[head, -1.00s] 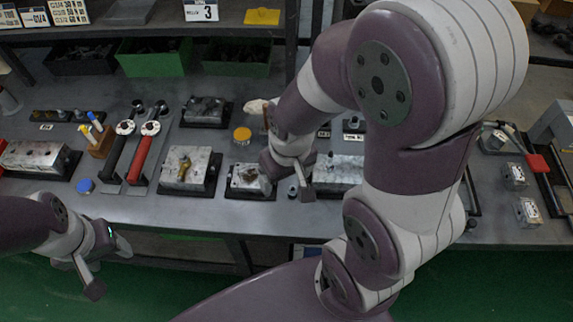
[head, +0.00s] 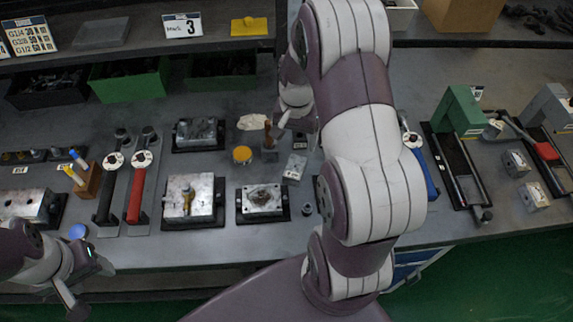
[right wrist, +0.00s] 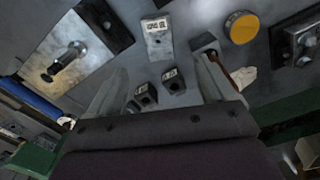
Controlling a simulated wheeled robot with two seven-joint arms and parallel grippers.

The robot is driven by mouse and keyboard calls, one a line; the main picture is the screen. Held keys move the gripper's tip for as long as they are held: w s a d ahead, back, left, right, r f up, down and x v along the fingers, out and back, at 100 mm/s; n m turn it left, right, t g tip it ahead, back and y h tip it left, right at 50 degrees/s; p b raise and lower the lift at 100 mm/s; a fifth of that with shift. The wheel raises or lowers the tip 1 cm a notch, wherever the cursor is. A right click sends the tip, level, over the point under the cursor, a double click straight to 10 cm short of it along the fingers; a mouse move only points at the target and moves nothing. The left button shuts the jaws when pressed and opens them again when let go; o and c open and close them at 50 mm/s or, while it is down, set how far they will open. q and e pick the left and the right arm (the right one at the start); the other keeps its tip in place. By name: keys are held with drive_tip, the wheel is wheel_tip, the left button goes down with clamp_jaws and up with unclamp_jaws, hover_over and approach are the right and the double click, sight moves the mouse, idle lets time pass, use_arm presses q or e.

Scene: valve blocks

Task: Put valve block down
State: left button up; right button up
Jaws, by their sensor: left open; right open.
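A small silver valve block (head: 295,167) with a white label lies on the grey bench, just behind the dark fixture with a metal plate (head: 262,200). It also shows in the right wrist view (right wrist: 157,37), lying flat and clear of the fingers. My right gripper (head: 283,120) is open and empty; in the right wrist view its fingers (right wrist: 160,88) are spread apart, with nothing between the tips that I can see held. My left gripper (head: 82,282) is open at the bench's front left. Two more silver blocks (head: 517,162) (head: 533,195) lie at the right.
Small dark labelled blocks (right wrist: 173,80) stand near the right fingers. A yellow round cap (head: 242,154) and a brush (head: 269,137) are left of the valve block. Red-handled (head: 136,195) and black-handled tools lie further left. My right arm hides part of the bench.

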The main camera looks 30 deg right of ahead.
sight(295, 166)
drive_tip(key=f+p, duration=0.1)
drive_tip(key=f, duration=1.1)
drive_tip(key=shift+d+f, duration=0.2)
drive_tip(key=c, duration=1.4)
clamp_jaws()
drive_tip(key=shift+r, duration=0.15)
